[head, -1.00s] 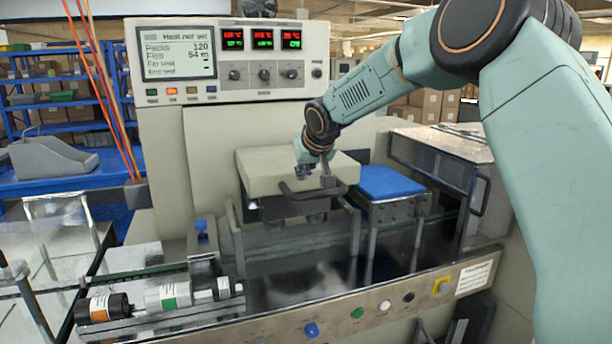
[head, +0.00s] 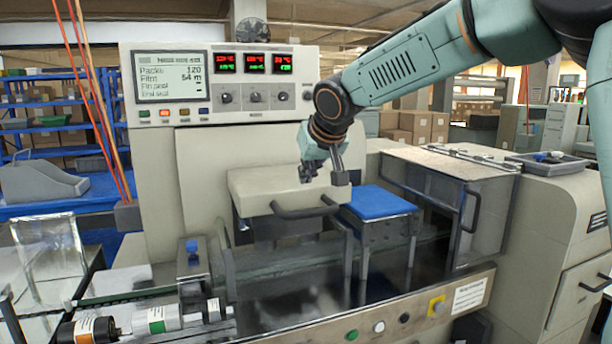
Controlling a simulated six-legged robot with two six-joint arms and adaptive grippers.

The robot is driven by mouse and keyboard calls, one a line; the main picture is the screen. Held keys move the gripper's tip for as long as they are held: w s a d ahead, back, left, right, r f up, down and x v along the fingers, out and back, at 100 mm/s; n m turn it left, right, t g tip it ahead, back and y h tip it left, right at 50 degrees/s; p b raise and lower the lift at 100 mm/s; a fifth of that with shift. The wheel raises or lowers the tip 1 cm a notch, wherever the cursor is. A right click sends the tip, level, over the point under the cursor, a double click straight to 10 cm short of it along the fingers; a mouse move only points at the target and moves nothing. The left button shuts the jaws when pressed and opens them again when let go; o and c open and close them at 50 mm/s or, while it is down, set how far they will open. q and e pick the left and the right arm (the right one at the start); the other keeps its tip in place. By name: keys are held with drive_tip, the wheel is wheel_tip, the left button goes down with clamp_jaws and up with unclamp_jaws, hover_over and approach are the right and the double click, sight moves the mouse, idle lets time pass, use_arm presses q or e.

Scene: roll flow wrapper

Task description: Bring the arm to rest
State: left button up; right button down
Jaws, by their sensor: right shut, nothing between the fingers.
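My right gripper (head: 326,178) is in the head view, above the right end of a cream block-shaped cover (head: 275,190) with a dark bar handle (head: 306,208). Its fingers are shut and hold nothing. They hang close over the handle's right part; whether they touch it I cannot tell. My right arm comes in from the upper right. My left gripper is not in view.
The wrapper's control panel (head: 222,85) stands behind. A blue pad (head: 378,203) lies right of the cover, then a clear-sided guard box (head: 450,190). Cylinders (head: 157,321) lie at the front left. A button rail (head: 400,318) runs along the front.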

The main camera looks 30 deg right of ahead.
drive_tip(key=w+a+f+n+t+y, duration=0.2)
drive_tip(key=a+f+y, duration=0.1)
drive_tip(key=a+f, duration=0.5)
drive_tip(key=s+a+f+g+b, duration=0.1)
drive_tip(key=s+a+f, duration=0.2)
drive_tip(key=f, duration=0.6)
drive_tip(key=s+a+f+g+b, duration=0.1)
drive_tip(key=s+a+f, duration=0.3)
drive_tip(key=f, duration=0.5)
drive_tip(key=s+f+g+b, duration=0.2)
drive_tip(key=s+f+g, duration=0.1)
drive_tip(key=s+f, duration=1.2)
drive_tip(key=s+f+g, duration=0.2)
drive_tip(key=s+f, duration=0.4)
drive_tip(key=s, duration=0.5)
drive_tip(key=s+a+f+g+b, duration=0.1)
drive_tip(key=s+f+g, duration=0.2)
drive_tip(key=s+f, duration=0.4)
drive_tip(key=s, duration=0.3)
drive_tip(key=shift+s+g+h, duration=0.3)
drive_tip(key=shift+s+h, duration=0.05)
drive_tip(key=shift+h, duration=0.05)
